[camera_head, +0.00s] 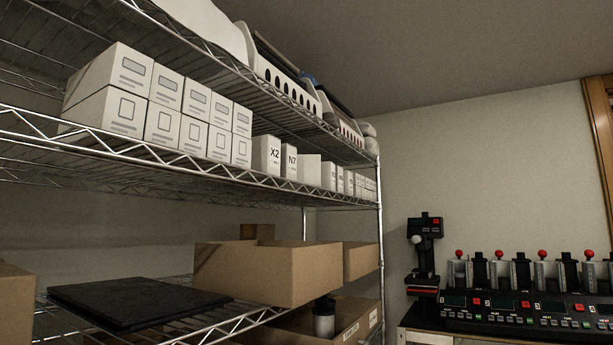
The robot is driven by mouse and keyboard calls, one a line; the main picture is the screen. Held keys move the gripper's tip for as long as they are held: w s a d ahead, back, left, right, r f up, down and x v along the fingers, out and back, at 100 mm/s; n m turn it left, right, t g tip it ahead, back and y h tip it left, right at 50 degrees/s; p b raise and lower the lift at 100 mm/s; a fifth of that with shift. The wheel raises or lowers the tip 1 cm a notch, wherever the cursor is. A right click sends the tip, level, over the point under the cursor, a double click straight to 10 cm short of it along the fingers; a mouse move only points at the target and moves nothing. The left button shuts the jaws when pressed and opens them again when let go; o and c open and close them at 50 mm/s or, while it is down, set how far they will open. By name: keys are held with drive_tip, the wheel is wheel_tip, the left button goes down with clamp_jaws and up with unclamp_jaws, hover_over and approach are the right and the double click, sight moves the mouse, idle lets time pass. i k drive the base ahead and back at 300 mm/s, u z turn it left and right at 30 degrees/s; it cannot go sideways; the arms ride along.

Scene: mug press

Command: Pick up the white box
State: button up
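White boxes (109,109) stand stacked two high in a row at the left of the middle wire shelf, with grey label prints on their fronts. To their right on the same shelf stand smaller white boxes, one marked X2 (267,156) and one marked N7 (289,161). A plain white box (309,170) stands just right of N7, and several smaller ones run on toward the shelf's right end. I cannot tell which white box is meant. My gripper is not in view.
The wire shelf (200,175) has a raised zigzag front edge and a right post. Below are an open cardboard box (285,275), a dark flat slab (135,301) and a dark-lidded jar (324,320). Mug presses (540,300) stand on a bench at right.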

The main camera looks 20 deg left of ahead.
sight(308, 166)
drive_tip(key=u, duration=0.35)
drive_tip(key=i, duration=1.1)
drive_tip(key=z, duration=0.05)
